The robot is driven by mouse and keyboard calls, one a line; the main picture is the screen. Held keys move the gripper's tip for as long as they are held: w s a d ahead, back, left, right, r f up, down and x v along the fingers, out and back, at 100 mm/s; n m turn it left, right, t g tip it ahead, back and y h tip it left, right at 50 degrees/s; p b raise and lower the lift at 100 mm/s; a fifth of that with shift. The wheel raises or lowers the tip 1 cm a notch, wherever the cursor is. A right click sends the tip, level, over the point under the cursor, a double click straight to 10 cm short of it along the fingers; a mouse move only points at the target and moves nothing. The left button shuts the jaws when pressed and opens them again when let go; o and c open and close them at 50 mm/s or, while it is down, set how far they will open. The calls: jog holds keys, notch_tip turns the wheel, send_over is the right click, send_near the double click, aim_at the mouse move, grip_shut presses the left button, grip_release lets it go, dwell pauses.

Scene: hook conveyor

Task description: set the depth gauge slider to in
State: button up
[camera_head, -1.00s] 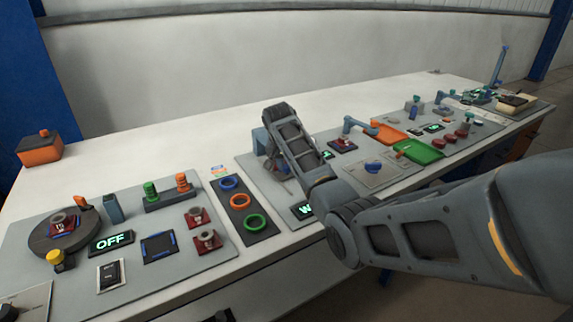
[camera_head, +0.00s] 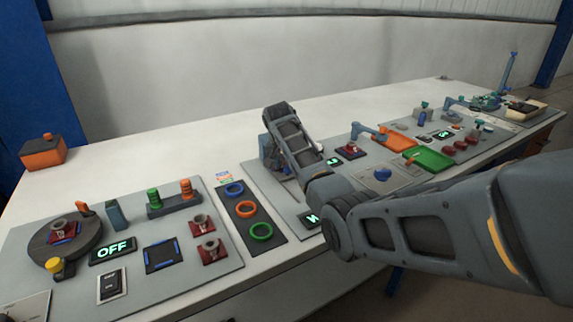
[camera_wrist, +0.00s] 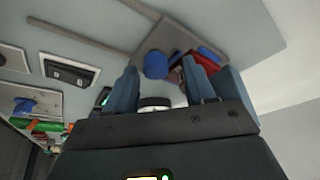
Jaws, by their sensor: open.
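My gripper (camera_wrist: 160,82) shows in the wrist view with its two blue-grey fingers apart. A blue round knob (camera_wrist: 156,64) shows beyond and between the fingertips, by a grey plate (camera_wrist: 180,37). A red part (camera_wrist: 178,77) shows beside the right finger, partly hidden by it. A white round part shows low between the fingers. I see no gap or contact clearly enough to tell whether the fingers touch anything. I cannot tell which part is the depth gauge slider. In the head view, my arm reaches over the middle panel (camera_head: 296,222) and hides much of it; the fingertips are not clear there.
A left panel (camera_head: 190,270) holds knobs, a turntable and an OFF display (camera_head: 113,250). Coloured rings lie on a dark strip (camera_head: 247,212). A green tray (camera_head: 429,159) and an orange tray (camera_head: 396,140) stand to the right.

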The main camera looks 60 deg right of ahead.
jog(key=shift+r, duration=0.1)
jog(key=v, duration=0.7)
jog(key=shift+r, duration=0.25)
jog(key=shift+a, duration=0.15)
